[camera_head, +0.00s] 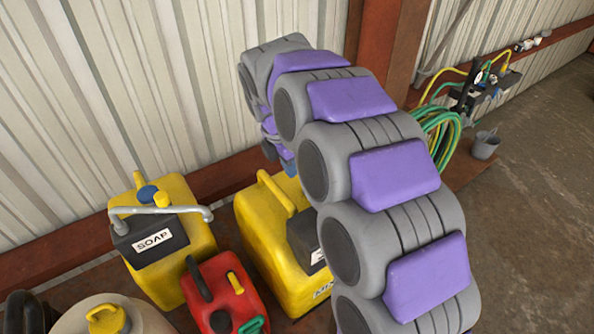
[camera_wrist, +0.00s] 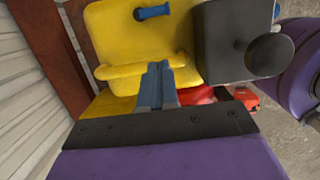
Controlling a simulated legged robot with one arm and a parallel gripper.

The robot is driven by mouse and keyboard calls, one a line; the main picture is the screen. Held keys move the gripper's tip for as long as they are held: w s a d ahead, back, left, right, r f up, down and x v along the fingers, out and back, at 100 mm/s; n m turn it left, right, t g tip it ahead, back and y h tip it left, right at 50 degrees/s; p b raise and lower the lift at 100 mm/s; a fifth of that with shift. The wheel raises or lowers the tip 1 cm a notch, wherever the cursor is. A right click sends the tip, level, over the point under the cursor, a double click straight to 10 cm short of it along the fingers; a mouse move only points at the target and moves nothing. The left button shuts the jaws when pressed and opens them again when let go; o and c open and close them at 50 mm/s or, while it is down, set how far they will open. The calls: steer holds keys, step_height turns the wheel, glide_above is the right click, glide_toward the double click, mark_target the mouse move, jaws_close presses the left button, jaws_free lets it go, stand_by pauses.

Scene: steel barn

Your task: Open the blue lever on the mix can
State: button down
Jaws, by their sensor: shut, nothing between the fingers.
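The mix can (camera_head: 258,232) is a yellow can with a dark label block, partly hidden behind my arm in the head view. In the wrist view the yellow can (camera_wrist: 115,38) fills the upper middle, and a blue lever (camera_wrist: 153,12) lies across its surface near the top edge. My gripper (camera_wrist: 157,68) is shut and empty. Its blue-grey fingertips point towards the can's raised yellow handle, with the lever farther off beyond them. The gap between fingertips and can is hard to judge. In the head view the lever cannot be made out.
A yellow soap can (camera_head: 190,243) with a grey bar across its top stands left of the mix can. A red jug (camera_head: 222,290) sits in front, and a cream container (camera_head: 140,316) at the lower left. A corrugated wall (camera_head: 90,110) is behind. Open floor (camera_head: 530,230) lies right.

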steer(key=f, duration=0.2)
steer(key=d+f, duration=0.1)
steer(key=f, duration=0.2)
steer(key=d+f, duration=0.1)
steer(key=f, duration=0.2)
steer(key=shift+w, duration=0.35)
steer(key=shift+w+d+f, duration=0.5)
steer(key=shift+d+f, duration=0.15)
steer(key=shift+d, duration=0.1)
steer(key=shift+w+d+f, duration=0.4)
steer(key=shift+w+f, duration=0.05)
steer(key=shift+f, duration=0.05)
